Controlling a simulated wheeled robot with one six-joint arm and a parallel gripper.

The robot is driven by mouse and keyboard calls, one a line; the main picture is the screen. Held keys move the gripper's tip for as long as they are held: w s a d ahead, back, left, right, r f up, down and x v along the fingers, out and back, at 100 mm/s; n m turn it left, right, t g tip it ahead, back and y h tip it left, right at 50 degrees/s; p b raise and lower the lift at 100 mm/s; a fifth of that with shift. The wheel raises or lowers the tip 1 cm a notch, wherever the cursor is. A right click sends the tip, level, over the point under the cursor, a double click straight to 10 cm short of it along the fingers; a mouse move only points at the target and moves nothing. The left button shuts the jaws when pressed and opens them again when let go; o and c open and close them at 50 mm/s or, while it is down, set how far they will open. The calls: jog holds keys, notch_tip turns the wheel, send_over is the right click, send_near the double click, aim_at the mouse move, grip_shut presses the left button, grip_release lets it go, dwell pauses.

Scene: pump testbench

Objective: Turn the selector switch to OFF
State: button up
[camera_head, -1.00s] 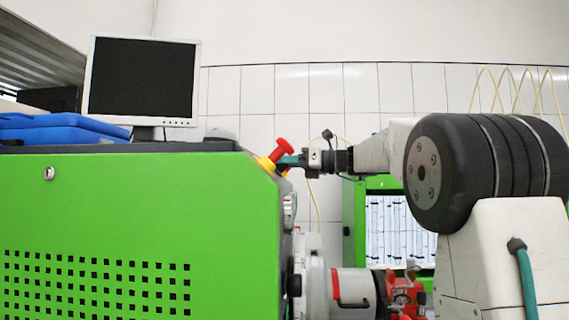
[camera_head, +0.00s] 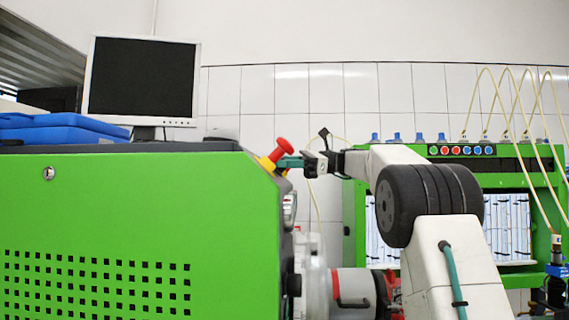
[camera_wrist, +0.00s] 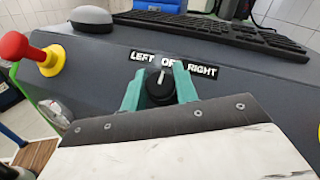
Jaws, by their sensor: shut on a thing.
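The selector switch (camera_wrist: 159,88) is a round black knob with a white pointer line, on the dark sloped panel in the wrist view. The line points up and slightly right, toward the middle word of the white-on-black label (camera_wrist: 173,65) reading LEFT, OFF, RIGHT. My gripper (camera_wrist: 160,86) has its teal fingers on both sides of the knob, shut on it; the left finger partly covers the label. In the head view my gripper (camera_head: 288,162) is at the green bench's upper right edge; the knob is hidden there.
A red mushroom button (camera_wrist: 14,46) on a yellow base stands left of the switch, close to my gripper in the head view. A keyboard (camera_wrist: 215,35) and a grey mouse (camera_wrist: 91,17) lie behind the label. A monitor (camera_head: 141,80) stands on the green bench (camera_head: 140,220).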

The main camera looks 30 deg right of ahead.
jog(key=shift+n+g, duration=0.3)
jog(key=o, duration=1)
jog(key=shift+c, duration=0.2)
jog(key=v, duration=0.8)
